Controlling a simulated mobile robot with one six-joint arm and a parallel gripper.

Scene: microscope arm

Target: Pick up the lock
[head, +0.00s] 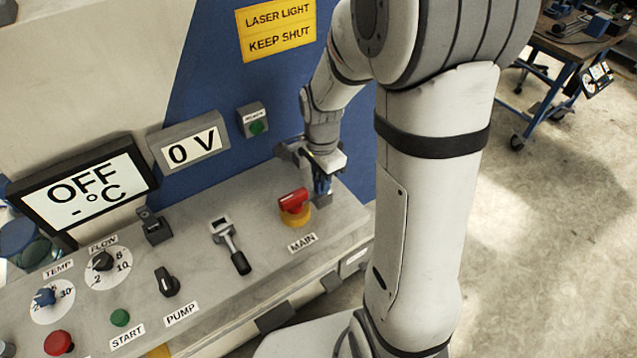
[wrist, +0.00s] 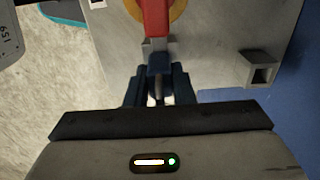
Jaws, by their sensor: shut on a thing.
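The lock (wrist: 160,63) is a small dark blue block with a greyish part at its far end, seen in the wrist view. My gripper (wrist: 159,80) is shut on it, one finger on each side. The lock lies right by the red handle of the MAIN switch (wrist: 157,18); I cannot tell whether it touches or is hooked to it. In the head view my gripper (head: 321,184) is low over the console's right end, just right of the red and yellow MAIN switch (head: 294,205). The lock is hard to make out there.
The grey console (head: 200,272) carries a lever (head: 232,247), a PUMP knob (head: 167,282), dials and buttons. A blue and grey wall with a 0 V display (head: 191,150) stands behind. A small dark socket-like block (wrist: 259,69) sits right of my gripper in the wrist view.

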